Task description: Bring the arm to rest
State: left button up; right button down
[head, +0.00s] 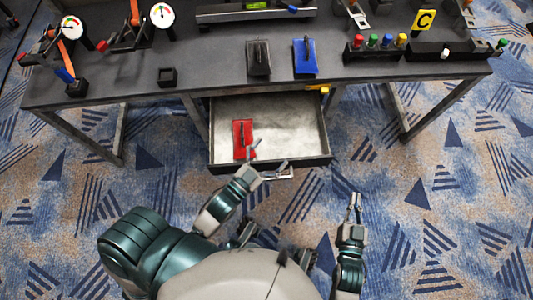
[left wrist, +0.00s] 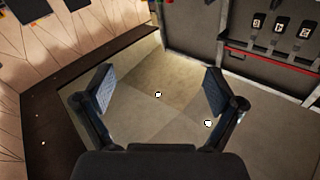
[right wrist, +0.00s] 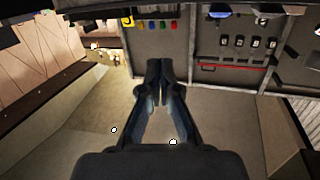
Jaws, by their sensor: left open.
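My left gripper (head: 271,162) is at the front edge of the open drawer (head: 290,125), beside a red block-like item (head: 243,140) lying in the drawer. From the head view I cannot tell whether it touches the drawer. In the left wrist view the gripper (left wrist: 158,88) has its fingers wide apart with nothing between them. My right gripper (head: 354,201) is over the carpet, right of the drawer and apart from the table. In the right wrist view its fingertips (right wrist: 160,72) are together, with no object seen between them.
The dark table (head: 210,75) carries gauges, a black holder (head: 258,57), a blue holder (head: 305,56) and a row of coloured buttons (head: 374,42). A table leg (head: 393,110) stands beyond my right gripper. The carpet (head: 450,200) at the right is clear.

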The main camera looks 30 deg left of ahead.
pick_arm(q)
jog(key=f+n, duration=0.1)
jog(key=s+f+n+g, duration=0.1)
jog(key=f+n, duration=0.1)
jog(key=shift+s+a+g+y, duration=0.3)
jog(key=shift+a+g, duration=0.05)
jog(key=shift+g, duration=0.05)
